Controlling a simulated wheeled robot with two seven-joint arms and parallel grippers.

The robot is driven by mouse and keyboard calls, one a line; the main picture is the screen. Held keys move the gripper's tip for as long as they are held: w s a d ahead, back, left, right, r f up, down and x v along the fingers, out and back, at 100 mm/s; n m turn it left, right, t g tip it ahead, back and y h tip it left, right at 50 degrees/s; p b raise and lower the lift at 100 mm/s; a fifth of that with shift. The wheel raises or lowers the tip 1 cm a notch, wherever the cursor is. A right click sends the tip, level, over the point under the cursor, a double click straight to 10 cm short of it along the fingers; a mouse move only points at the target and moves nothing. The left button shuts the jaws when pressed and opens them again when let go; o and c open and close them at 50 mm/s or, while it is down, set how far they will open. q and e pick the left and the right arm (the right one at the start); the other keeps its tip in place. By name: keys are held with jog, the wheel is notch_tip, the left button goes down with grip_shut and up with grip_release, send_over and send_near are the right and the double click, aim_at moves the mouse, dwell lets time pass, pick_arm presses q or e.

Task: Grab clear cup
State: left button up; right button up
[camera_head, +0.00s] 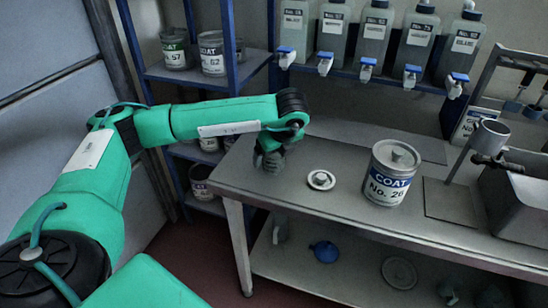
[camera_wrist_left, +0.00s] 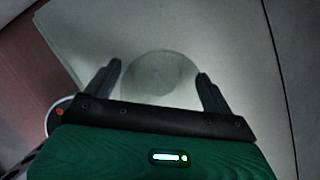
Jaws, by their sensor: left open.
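In the left wrist view, a faint, see-through round shape, which looks like the clear cup (camera_wrist_left: 160,74), shows from above on the grey bench. It lies between and a little beyond the two dark fingers of my left gripper (camera_wrist_left: 160,84). The gripper is open, and I cannot tell whether the fingers touch the cup. In the head view my left gripper (camera_head: 271,160) points down over the bench's left end; the cup cannot be made out clearly there. My right gripper is not in view.
On the bench (camera_head: 330,216), a small round lid (camera_head: 321,180) lies right of my gripper. A "COAT No. 26" can (camera_head: 389,186) stands farther right. Bottles with taps (camera_head: 345,27) line the shelf behind. A tilted metal cup (camera_head: 489,137) is held on a stand at right.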

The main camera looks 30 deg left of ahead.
pick_arm(q)
jog(key=shift+c, duration=0.5)
jog(key=c, duration=1)
jog(key=shift+o, duration=0.2)
jog(key=shift+r, duration=0.15)
